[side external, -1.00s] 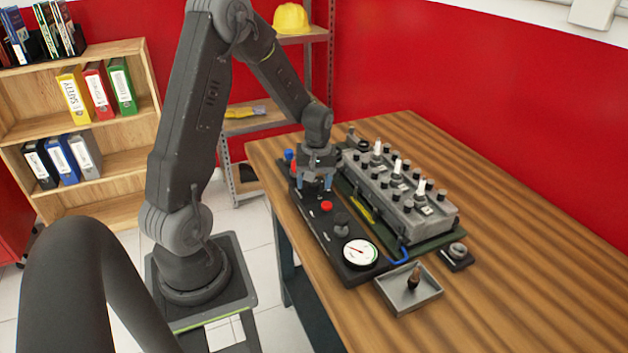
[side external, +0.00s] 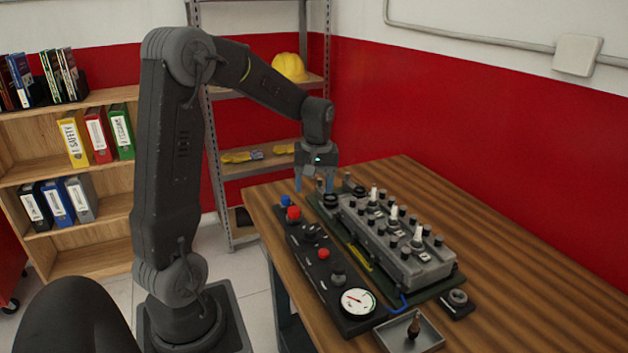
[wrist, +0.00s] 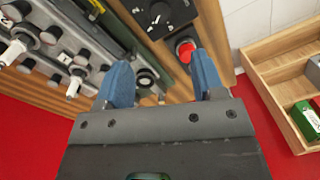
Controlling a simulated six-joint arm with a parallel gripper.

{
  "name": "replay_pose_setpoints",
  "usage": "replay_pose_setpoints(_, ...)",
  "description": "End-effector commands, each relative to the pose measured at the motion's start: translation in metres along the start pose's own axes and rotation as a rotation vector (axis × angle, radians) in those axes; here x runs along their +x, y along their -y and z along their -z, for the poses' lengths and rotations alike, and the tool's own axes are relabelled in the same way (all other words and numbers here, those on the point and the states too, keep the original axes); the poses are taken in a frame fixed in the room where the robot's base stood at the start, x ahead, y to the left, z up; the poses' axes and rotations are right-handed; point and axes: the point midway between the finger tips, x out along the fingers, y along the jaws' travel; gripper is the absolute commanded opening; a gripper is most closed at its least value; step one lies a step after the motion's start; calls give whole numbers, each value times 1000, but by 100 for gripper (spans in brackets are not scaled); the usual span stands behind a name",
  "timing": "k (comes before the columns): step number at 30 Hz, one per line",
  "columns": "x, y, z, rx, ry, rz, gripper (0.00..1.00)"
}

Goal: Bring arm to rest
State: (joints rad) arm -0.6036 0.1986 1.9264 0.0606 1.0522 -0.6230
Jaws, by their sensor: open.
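My gripper (side external: 314,184) hangs in the air above the far end of the wooden table in the side view. Its two blue fingers point down, stand apart and hold nothing. In the wrist view the gripper (wrist: 160,85) shows the same open gap. Below it lies the black control panel (side external: 312,262) with red and blue knobs and a white dial gauge (side external: 358,301). Beside the panel stands the grey engine block (side external: 385,240) with white spark plugs and black caps. The red knob (wrist: 185,50) shows near the fingers in the wrist view.
A small metal tray (side external: 432,341) with a plug-like part in it sits at the table's near edge. A small round device (side external: 457,302) lies next to the block. The table (side external: 530,290) is bare on the right. Shelves (side external: 75,230) stand behind at the left.

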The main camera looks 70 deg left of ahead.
Motion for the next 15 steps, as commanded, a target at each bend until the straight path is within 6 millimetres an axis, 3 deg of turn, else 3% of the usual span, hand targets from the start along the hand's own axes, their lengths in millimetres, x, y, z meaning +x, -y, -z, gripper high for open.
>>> replay_pose_setpoints(4, -10, 0, 0, 1, 0, 0, 62)
replay_pose_setpoints(15, -13, -1, -2, 9, -4, -3, 62)
